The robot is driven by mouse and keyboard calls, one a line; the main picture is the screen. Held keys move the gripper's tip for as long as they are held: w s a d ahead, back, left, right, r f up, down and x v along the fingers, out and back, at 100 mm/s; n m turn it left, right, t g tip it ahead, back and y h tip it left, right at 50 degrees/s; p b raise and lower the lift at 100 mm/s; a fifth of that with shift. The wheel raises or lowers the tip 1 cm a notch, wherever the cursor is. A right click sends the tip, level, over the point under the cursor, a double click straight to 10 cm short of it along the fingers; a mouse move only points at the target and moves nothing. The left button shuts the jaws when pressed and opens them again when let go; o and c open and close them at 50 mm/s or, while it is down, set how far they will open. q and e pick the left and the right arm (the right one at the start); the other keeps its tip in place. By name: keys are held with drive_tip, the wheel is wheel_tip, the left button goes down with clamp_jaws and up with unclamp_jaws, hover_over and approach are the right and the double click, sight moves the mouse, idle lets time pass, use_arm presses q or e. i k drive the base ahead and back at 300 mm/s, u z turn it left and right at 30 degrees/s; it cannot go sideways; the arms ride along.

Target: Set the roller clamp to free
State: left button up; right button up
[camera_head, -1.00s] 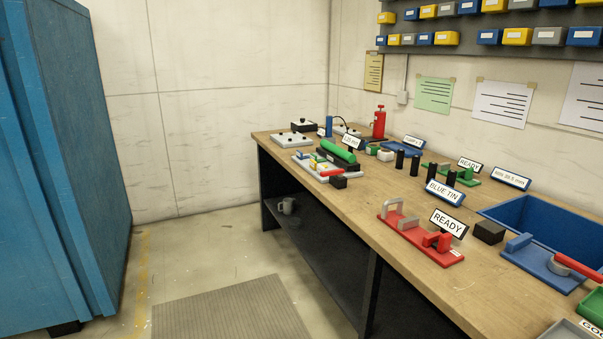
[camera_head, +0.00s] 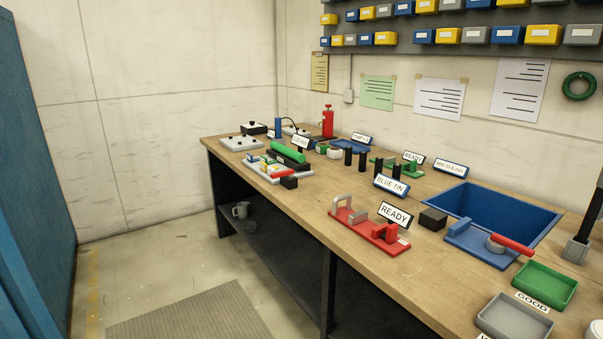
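No part in view is labelled as the roller clamp, so I cannot tell for sure which one it is. A green roller (camera_head: 288,151) lies on a black base (camera_head: 288,160) at the far left part of the bench, with a red-handled part (camera_head: 276,175) in front of it. A blue plate fixture (camera_head: 480,243) with a red lever (camera_head: 512,245) on a round grey pivot sits at the right. A red fixture (camera_head: 368,233) with a grey handle stands by a READY sign (camera_head: 394,214). Neither of my grippers shows.
The wooden bench (camera_head: 310,215) runs along the wall. A blue bin (camera_head: 489,207), a green tray (camera_head: 545,286) and a grey tray (camera_head: 515,318) sit at the right. A dark upright post (camera_head: 588,225) stands at the right edge. Open floor (camera_head: 150,270) lies left of the bench.

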sight(289, 172)
drive_tip(key=u, duration=0.8)
drive_tip(key=i, duration=2.4)
drive_tip(key=z, duration=2.85)
